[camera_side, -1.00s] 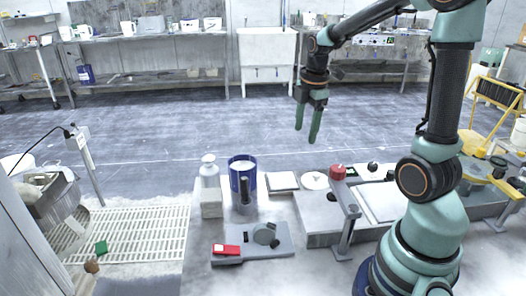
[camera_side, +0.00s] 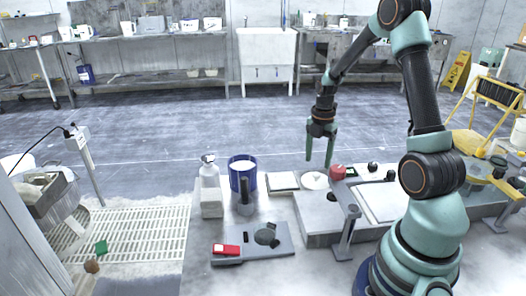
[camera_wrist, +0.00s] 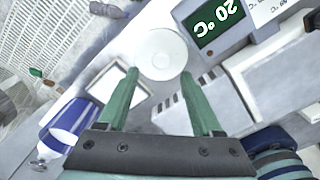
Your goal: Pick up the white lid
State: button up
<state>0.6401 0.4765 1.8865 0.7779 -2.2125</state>
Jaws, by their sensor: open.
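The white lid (camera_side: 314,181) is a flat round disc lying at the edge of the grey bench units. In the wrist view the lid (camera_wrist: 161,52) lies face up just ahead of my fingertips, with a faint small mark at its centre. My gripper (camera_side: 319,160) points down above the lid, its two green fingers apart with nothing between them. In the wrist view my gripper (camera_wrist: 159,76) has one finger to either side of the lid's near edge. The lid is fully visible in the wrist view.
A square white-topped pad (camera_side: 283,182) lies left of the lid. A red knob (camera_side: 337,173) rises close on the right. A green 20 °C display (camera_wrist: 217,22) is beside the lid.

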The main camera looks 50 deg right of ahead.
aim_at(317, 174)
notch_tip(317, 174, down, 5)
jog(key=shift+d+f, duration=0.1)
dwell(0.3)
grip_shut()
